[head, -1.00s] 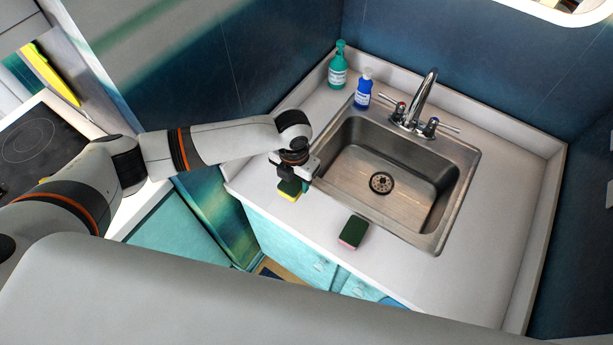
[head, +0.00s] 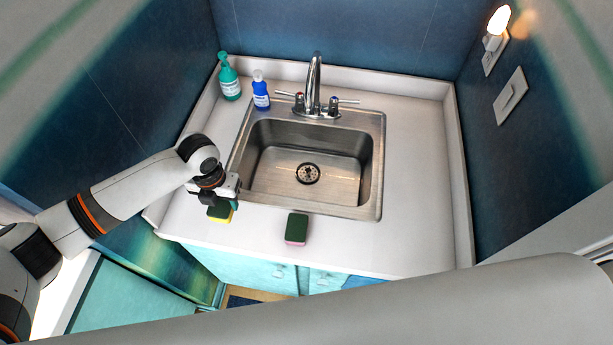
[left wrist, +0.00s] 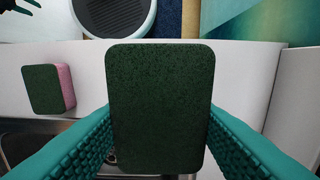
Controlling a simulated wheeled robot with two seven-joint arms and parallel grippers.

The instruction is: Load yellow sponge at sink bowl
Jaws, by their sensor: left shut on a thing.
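The yellow sponge (head: 221,213) has a dark green top and is held in my left gripper (head: 222,200), above the counter left of the sink. In the left wrist view its green face (left wrist: 160,105) fills the middle, between the two teal fingers, which are shut on it. The sink bowl (head: 345,165) is steel and empty, with a round drain, to the right of the gripper.
A second sponge, green and pink (head: 297,229), lies on the counter in front of the sink. The faucet (head: 315,90) rises behind the bowl. The right counter (head: 420,170) is clear.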

